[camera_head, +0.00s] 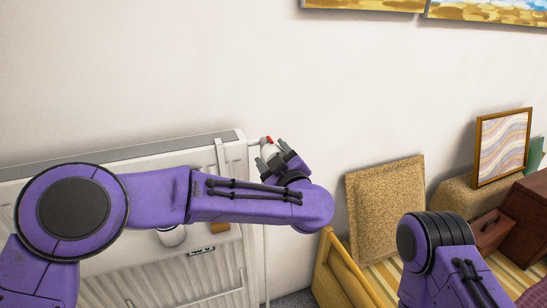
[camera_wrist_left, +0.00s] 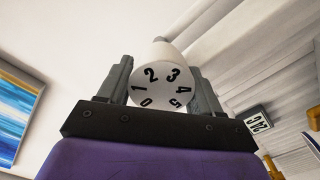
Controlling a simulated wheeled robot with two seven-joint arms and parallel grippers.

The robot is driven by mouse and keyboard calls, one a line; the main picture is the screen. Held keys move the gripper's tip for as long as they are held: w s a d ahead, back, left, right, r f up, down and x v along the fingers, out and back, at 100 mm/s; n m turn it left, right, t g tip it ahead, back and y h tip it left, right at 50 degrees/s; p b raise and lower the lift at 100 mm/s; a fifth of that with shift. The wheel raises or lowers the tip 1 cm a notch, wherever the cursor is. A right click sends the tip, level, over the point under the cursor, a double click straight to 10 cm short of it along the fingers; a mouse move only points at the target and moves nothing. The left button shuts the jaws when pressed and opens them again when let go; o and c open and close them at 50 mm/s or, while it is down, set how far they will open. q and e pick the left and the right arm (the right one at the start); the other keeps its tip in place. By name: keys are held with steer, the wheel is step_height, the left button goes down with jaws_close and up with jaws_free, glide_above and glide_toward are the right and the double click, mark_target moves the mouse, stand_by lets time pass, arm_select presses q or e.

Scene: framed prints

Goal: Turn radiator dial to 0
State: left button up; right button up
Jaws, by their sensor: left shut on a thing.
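The radiator dial (camera_wrist_left: 162,86) is a white round knob with black numbers 0 to 5 on its face. In the left wrist view the 2 and 3 are at the top, the 0 at lower left and the 5 at lower right. My left gripper (camera_wrist_left: 160,80) has a finger on each side of the dial and is shut on it. In the head view the dial (camera_head: 268,150) shows partly, with a red part by it, beside my left gripper (camera_head: 285,158). The white radiator (camera_head: 215,265) is on the wall behind my left arm. My right gripper is not in view; only my right arm shows.
A cork board (camera_head: 385,210) leans on the wall at right. A framed wavy print (camera_head: 502,147) stands on a tan surface, with a brown box (camera_head: 490,232) near it. A yellow wooden frame (camera_head: 343,268) stands near my arm.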

arm_select(q)
steer(key=shift+f, duration=0.1)
stand_by(0.3)
steer(key=o, duration=0.9)
steer(key=shift+s, duration=0.1)
